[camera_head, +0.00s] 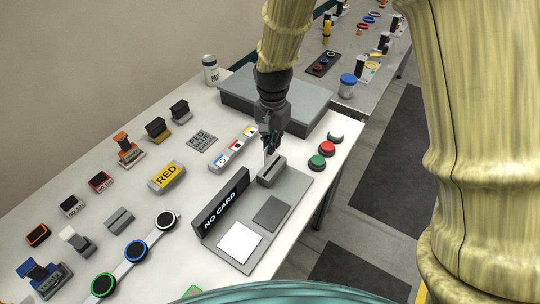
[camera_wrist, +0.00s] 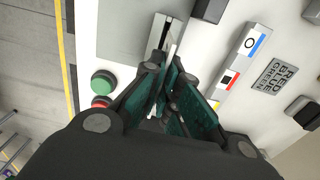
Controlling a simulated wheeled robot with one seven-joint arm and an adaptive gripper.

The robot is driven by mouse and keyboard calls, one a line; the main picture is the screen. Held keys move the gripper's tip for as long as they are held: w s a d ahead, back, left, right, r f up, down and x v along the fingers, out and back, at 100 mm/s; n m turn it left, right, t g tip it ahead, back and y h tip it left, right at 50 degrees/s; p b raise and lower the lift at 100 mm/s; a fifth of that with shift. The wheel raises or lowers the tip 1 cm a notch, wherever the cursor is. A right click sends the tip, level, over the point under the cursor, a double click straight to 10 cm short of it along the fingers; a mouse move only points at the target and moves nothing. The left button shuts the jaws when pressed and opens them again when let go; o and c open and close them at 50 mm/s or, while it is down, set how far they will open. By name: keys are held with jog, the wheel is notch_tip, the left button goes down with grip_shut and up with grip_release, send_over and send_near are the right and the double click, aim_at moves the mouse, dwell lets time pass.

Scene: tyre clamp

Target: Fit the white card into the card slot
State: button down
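The card slot (camera_head: 268,177) is a grey block at the far end of a grey base plate (camera_head: 291,199). It also shows in the wrist view as a narrow grey block (camera_wrist: 160,36) just beyond my fingertips. A white square, which looks like the white card (camera_head: 240,242), lies flat on the near part of the plate. A dark grey square (camera_head: 271,213) lies beside it. My gripper (camera_head: 269,148) points down just above the slot. Its fingers (camera_wrist: 170,72) are close together in the wrist view. A thin pale sliver shows by the tips; I cannot tell whether they hold it.
A black "NO CARD" sign (camera_head: 220,203) stands along the plate's left side. Green (camera_head: 317,161), red (camera_head: 327,148) and white (camera_head: 335,136) buttons are right of the slot. A large grey box (camera_head: 240,96) stands behind. A strip of coloured tiles (camera_head: 233,149) lies to the left.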

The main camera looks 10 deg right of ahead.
aim_at(272, 163)
jog(key=shift+s+f, duration=0.55)
jog(key=shift+s, duration=0.3)
jog(key=shift+f+p, duration=0.35)
jog(key=shift+w+f, duration=1)
jog(key=shift+w, duration=0.1)
jog(key=shift+s+f+p, duration=0.2)
jog(key=shift+f+p, duration=0.15)
jog(key=shift+f, duration=0.55)
jog(key=shift+s+f+p, duration=0.2)
jog(key=shift+f+p, duration=0.15)
jog(key=shift+f, duration=0.5)
jog(key=shift+w+f, duration=0.2)
jog(key=shift+s+r, duration=0.25)
jog(key=shift+s, duration=0.05)
jog(key=shift+w+f, duration=0.2)
jog(key=shift+f, duration=0.25)
jog(key=shift+s, duration=0.1)
jog(key=shift+s+f, duration=0.1)
jog(key=shift+f, duration=0.1)
